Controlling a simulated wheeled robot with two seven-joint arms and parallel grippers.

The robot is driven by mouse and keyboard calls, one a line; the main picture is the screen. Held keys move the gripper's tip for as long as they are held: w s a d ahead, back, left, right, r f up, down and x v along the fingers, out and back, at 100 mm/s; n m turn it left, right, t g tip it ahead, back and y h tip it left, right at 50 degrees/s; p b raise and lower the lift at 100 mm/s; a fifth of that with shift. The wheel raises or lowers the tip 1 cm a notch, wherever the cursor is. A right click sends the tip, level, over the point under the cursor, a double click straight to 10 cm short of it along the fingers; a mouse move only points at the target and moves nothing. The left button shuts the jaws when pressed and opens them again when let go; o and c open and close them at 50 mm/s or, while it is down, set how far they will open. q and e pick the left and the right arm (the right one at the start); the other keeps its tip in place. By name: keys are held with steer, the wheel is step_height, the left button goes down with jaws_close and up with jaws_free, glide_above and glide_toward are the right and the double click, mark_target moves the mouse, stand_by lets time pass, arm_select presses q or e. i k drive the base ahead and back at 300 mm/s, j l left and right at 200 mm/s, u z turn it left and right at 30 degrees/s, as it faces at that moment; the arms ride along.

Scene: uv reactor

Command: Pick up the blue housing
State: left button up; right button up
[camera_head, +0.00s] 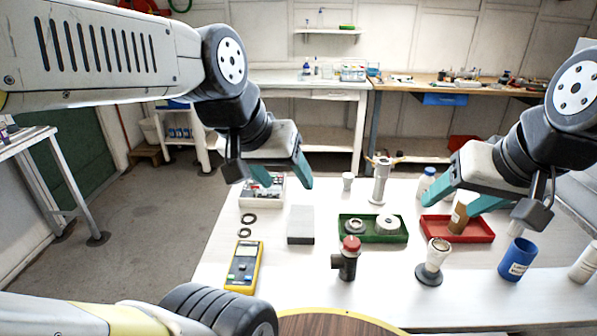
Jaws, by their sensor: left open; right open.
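The blue housing (517,260) is a blue, open-topped cylinder with a white label. It stands upright on the right part of the white table (390,290), in front of the red tray. My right gripper (453,203) is open above the red tray, up and to the left of the housing and apart from it. Its teal fingers partly cover the tray and an amber bottle. My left gripper (285,182) is open and empty above the table's back left part, in front of a white box of small parts, far from the housing.
The red tray (435,236) holds the amber bottle (459,219). A green tray (373,238) holds metal rings. Bare table lies in front.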

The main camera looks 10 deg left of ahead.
mark_target(521, 252)
steer(key=z, duration=1.3)
steer(key=l+u, duration=0.35)
steer(key=i+l+u, duration=0.1)
steer(key=u, duration=0.2)
steer(key=l+u, duration=0.35)
